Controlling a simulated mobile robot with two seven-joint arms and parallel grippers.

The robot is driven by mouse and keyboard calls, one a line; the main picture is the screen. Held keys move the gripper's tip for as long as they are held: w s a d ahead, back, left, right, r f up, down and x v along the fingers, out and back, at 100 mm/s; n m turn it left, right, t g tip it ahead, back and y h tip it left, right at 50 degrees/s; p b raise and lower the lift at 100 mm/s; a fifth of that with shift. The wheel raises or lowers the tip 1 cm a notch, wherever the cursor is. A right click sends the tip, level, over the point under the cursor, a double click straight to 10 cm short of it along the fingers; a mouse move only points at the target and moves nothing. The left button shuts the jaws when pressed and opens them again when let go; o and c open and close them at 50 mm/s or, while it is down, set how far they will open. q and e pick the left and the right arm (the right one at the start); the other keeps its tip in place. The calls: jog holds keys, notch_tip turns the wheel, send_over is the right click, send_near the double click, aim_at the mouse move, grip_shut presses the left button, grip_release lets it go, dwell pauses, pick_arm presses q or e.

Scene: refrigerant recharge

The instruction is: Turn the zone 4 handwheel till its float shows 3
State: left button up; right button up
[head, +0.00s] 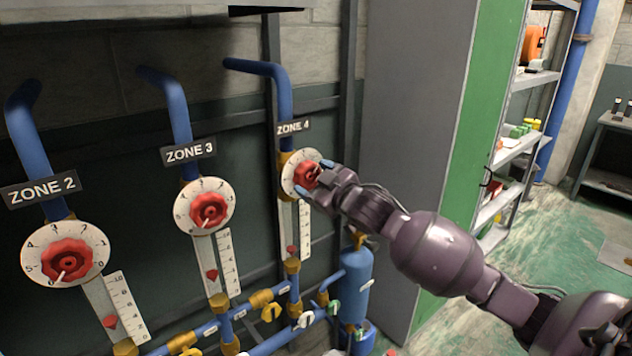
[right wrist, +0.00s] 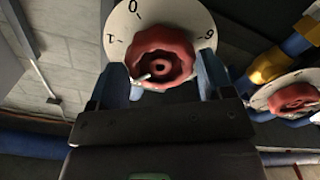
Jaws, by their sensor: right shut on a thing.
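The zone 4 handwheel (head: 306,174) is a red knob on a round white dial under the ZONE 4 sign (head: 293,127). My right gripper (head: 317,180) is shut on it, partly covering it and the dial's right side. In the right wrist view the red handwheel (right wrist: 162,52) sits between the blue fingertips of my right gripper (right wrist: 163,82); its white pointer points to the lower left, and the dial numbers 0, 1 and 6 show. The zone 4 float (head: 291,250) is a small red marker low in its gauge; its exact reading is too small to tell. My left gripper is out of view.
The zone 3 handwheel (head: 209,211) and zone 2 handwheel (head: 67,261) stand to the left, each with its own float gauge. Blue pipes and a blue cylinder (head: 355,285) are below. A grey-green cabinet (head: 415,130) stands right behind my arm; shelves are farther right.

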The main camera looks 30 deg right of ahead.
jog(key=shift+r+n, duration=0.1)
jog(key=shift+n, duration=0.4)
jog(key=shift+p, duration=0.3)
jog(key=shift+n, duration=0.7)
jog(key=shift+n+p, duration=0.35)
jog(key=shift+n, duration=0.25)
